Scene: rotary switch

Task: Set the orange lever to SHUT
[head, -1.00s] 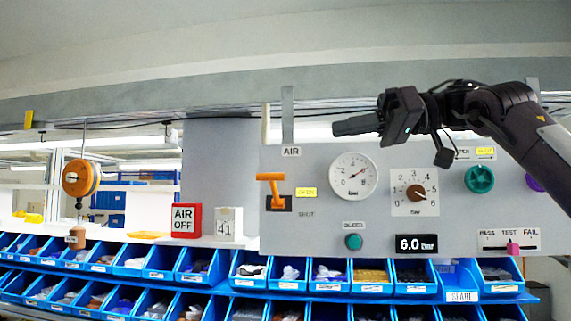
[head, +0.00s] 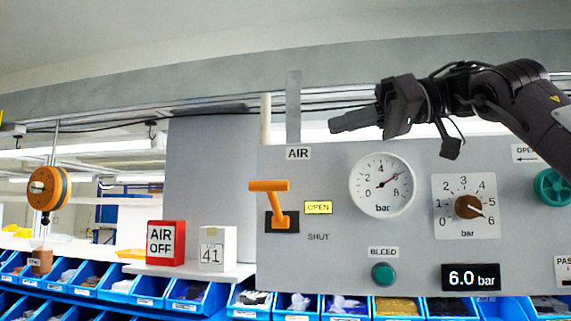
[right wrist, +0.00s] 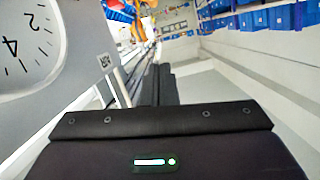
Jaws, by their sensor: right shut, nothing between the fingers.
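The orange lever (head: 281,205) is a T-shaped handle on the grey panel, under the AIR label (head: 298,153). It stands up from a dark slot, its crossbar at the top, reaching left. A yellow OPEN label (head: 318,207) is right of it, with the SHUT label (head: 318,237) below. My right gripper (head: 334,127) is shut and empty, above the panel's top edge, up and right of the lever and apart from it. It points left. In the right wrist view its dark fingers (right wrist: 163,84) are together. My left gripper is not in view.
On the panel are a pressure gauge (head: 383,186), a brown dial knob (head: 468,207), a green BLEED button (head: 384,273) and a green knob (head: 552,187). A red AIR OFF block (head: 166,242) stands left. An orange balancer (head: 49,188) hangs far left. Blue bins line the bottom.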

